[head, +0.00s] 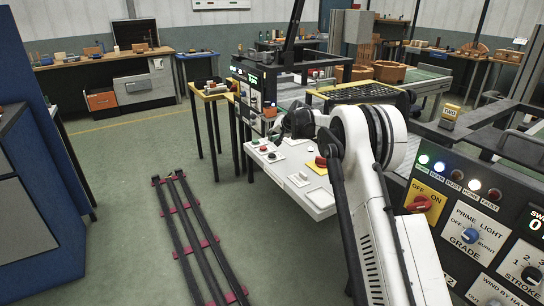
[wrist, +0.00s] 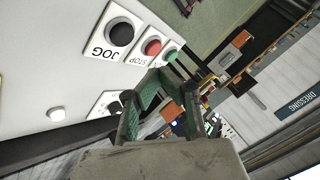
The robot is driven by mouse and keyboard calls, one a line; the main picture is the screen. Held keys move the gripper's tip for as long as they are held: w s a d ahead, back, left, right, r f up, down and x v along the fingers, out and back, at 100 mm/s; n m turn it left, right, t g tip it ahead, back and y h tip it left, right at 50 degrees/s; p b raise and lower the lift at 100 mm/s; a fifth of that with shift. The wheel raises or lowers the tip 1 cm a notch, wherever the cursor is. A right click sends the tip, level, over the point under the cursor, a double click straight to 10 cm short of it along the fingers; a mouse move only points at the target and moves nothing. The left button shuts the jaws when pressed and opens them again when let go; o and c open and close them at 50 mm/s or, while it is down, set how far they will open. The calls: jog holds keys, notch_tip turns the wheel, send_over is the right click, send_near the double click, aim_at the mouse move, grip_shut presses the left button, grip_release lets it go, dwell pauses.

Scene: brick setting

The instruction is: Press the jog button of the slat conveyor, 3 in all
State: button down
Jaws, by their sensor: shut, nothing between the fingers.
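My gripper (wrist: 160,80) is shut and empty, with greenish fingers. It appears apart from the jog button. In the head view my gripper (head: 298,121) hangs above the panel's far side. Its fingertips are hard to make out there.
A dark slatted conveyor bed (head: 360,93) lies behind my arm. A large panel with lamps and knobs (head: 470,220) stands close at the right. Dark rails with pink ties (head: 190,235) lie on the floor.

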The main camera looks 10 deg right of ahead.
notch_tip(320, 180, up, 4)
jog(key=p, duration=0.9)
jog(key=shift+f, duration=0.25)
jog(key=b, duration=0.3)
send_over(273, 155)
notch_tip(273, 155, down, 7)
jog(key=shift+a+f, duration=0.1)
jog(key=shift+f+b, duration=0.35)
jog(key=shift+f, duration=0.3)
dwell(0.9)
jog(key=shift+f+b, duration=0.45)
jog(key=shift+b, duration=0.1)
